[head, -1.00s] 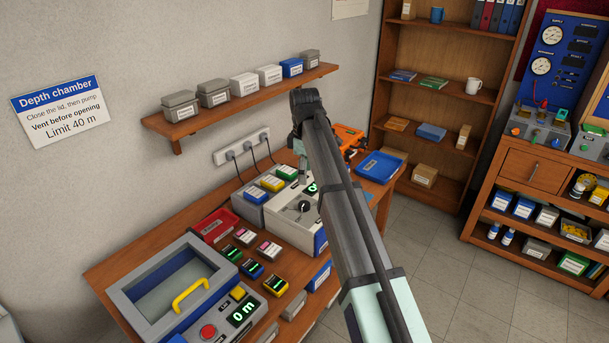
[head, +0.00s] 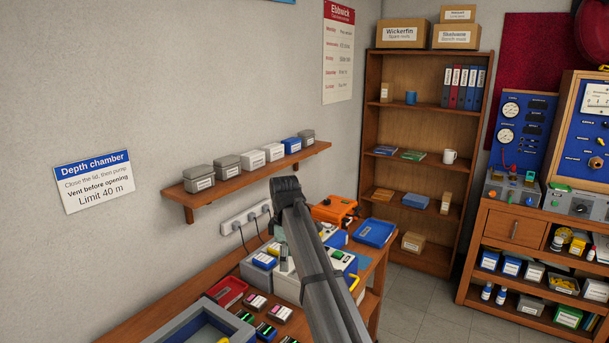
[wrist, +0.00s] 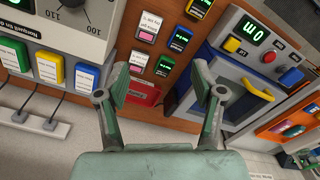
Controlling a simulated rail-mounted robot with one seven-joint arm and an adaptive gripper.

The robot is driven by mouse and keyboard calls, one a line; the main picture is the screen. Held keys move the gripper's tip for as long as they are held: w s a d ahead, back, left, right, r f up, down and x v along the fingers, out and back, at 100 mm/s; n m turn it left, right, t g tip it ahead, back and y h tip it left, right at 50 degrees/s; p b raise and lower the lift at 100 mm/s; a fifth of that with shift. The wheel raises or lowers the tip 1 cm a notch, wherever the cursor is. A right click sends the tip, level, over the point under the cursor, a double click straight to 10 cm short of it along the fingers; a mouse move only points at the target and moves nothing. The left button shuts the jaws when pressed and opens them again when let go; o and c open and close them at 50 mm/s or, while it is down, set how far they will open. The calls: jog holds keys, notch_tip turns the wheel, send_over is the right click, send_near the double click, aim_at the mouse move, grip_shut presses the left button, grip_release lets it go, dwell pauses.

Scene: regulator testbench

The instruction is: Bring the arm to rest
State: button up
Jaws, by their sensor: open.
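My arm (head: 310,255) rises from the lower edge of the head view and bends down over the wooden bench. My gripper (wrist: 160,88) shows in the wrist view with its two pale green fingers spread wide and nothing between them. In the head view the gripper is mostly hidden behind my arm; only a pale green bit shows beside the bent joint. In the wrist view the fingers hang above the bench, apart from the things behind them.
The bench (head: 150,325) carries a red tray (head: 226,291), small display units, a depth chamber (wrist: 225,85) with a yellow handle, and a blue tray (head: 374,232). A wall shelf (head: 240,182) with boxes is behind my arm. The floor (head: 420,310) at right is clear.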

jog(key=s+d+f+m, duration=0.4)
jog(key=s+d+f, duration=0.25)
jog(key=f, duration=0.45)
jog(key=s+d+f+m, duration=0.5)
jog(key=s+d+f, duration=0.15)
jog(key=f, duration=0.45)
jog(key=s+d+f+m, duration=0.4)
jog(key=s+d+f, duration=0.3)
jog(key=f, duration=0.4)
jog(key=s+f+m+g, duration=0.1)
jog(key=s+f+g, duration=0.1)
jog(key=s+f, duration=0.5)
jog(key=s+d+f+m+g, duration=0.1)
jog(key=s+f, duration=0.7)
jog(key=s, duration=0.9)
jog(key=s+d+f+m+g, duration=0.1)
jog(key=s+f+g, duration=0.2)
jog(key=s+f, duration=0.5)
jog(key=s, duration=0.4)
jog(key=shift+s+f+m+g+b, duration=0.25)
jog(key=shift+s+m+g+b, duration=0.15)
jog(key=shift+d, duration=0.1)
